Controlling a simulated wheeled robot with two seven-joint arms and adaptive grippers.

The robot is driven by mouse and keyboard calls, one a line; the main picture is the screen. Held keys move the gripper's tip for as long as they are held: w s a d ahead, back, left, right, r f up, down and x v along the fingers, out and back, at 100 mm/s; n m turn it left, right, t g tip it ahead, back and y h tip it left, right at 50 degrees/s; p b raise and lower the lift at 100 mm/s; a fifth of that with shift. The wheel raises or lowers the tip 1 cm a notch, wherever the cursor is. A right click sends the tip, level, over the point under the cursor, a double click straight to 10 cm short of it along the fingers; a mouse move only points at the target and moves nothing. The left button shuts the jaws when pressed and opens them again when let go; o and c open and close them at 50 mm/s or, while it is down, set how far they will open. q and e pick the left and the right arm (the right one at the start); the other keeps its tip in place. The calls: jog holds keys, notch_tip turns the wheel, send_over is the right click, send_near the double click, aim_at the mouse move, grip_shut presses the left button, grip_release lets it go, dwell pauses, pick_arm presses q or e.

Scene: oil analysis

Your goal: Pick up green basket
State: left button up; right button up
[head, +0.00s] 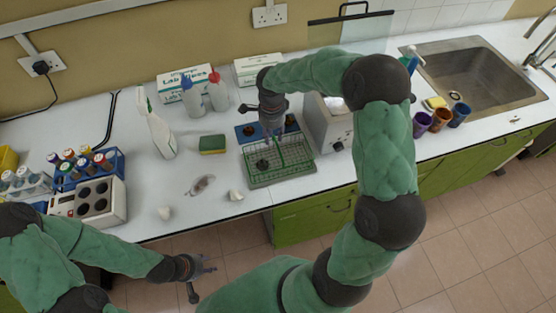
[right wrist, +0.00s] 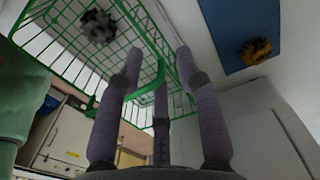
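The green wire basket (head: 285,178) stands on the white counter at the middle of the head view. A dark gear-like part (head: 262,164) lies in it. My right gripper (head: 272,132) is over the basket's back part, pointing down. In the right wrist view, the basket (right wrist: 62,45) fills the upper left and its green handle (right wrist: 163,78) passes among my spread fingers (right wrist: 158,75). The fingers look open; I cannot tell whether they touch the handle. My left gripper (head: 205,268) is open and empty, in front of the counter's edge, away from the basket.
A blue tray (head: 241,131) with gear parts lies behind the basket. A white machine (head: 330,125) stands close on its right. A sponge (head: 212,144), spray bottle (head: 158,130) and wash bottles (head: 218,92) are to the left. Cups (head: 440,119) and a sink (head: 470,75) are at the right.

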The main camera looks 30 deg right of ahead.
aim_at(273, 141)
notch_tip(273, 141, down, 5)
jog(key=shift+s+d+f+b, duration=0.1)
jog(key=shift+d+b, duration=0.05)
jog(key=shift+b, duration=0.45)
grip_shut()
